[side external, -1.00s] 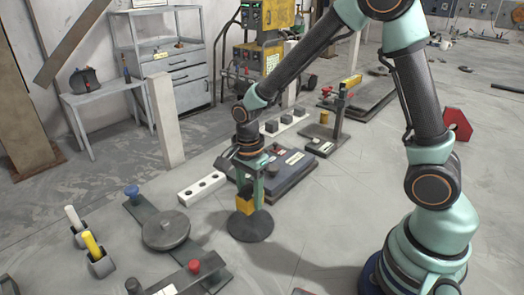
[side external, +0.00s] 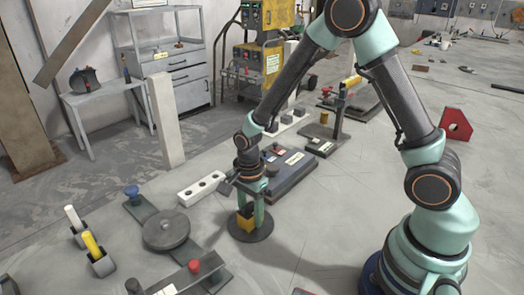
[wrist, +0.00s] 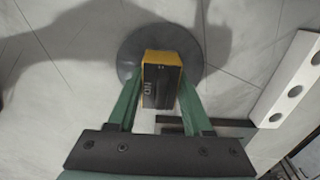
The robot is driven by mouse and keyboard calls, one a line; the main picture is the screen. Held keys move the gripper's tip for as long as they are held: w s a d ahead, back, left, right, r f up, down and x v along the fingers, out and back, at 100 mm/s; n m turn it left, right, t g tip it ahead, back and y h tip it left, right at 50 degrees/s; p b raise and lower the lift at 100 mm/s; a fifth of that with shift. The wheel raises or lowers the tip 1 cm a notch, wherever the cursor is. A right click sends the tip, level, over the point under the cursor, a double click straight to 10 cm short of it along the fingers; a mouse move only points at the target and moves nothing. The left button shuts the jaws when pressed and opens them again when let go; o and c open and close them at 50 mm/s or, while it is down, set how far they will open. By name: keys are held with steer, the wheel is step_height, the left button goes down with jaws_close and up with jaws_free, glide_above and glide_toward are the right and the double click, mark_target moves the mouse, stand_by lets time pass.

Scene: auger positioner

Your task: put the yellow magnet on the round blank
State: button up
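The yellow magnet (side external: 245,223), a yellow block with a dark face, sits on the dark round blank (side external: 265,232), which lies on the floor. In the wrist view the magnet (wrist: 162,80) stands over the lower middle of the round blank (wrist: 127,45). My gripper (side external: 252,217) is low over the blank, with its green fingers on either side of the magnet. The fingers look spread, with a small gap beside the magnet. In the wrist view my gripper (wrist: 160,88) frames the magnet. The underside of the magnet is hidden.
A white block with holes (side external: 201,188) lies left of the blank. A dark flat plate (side external: 290,175) lies just behind it. A clamp bar with a red knob (side external: 194,266) and a round disc on a base (side external: 166,230) stand left. Floor right of the blank is clear.

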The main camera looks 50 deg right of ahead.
steer(key=o, duration=0.4)
steer(key=shift+c, duration=0.2)
step_height(320, 180, up, 12)
steer(key=shift+f, duration=0.2)
steer(key=shift+r, duration=0.6)
steer(key=s+d+r+n+t, duration=0.2)
steer(key=s+r+n, duration=0.2)
steer(key=n, duration=0.5)
steer(key=s+d+r+n+t, duration=0.3)
steer(key=s+r+n, duration=0.1)
steer(key=r+n, duration=0.3)
steer(key=shift+s+n+t, duration=0.25)
steer(key=shift+n+t, duration=0.05)
steer(key=shift+n, duration=0.7)
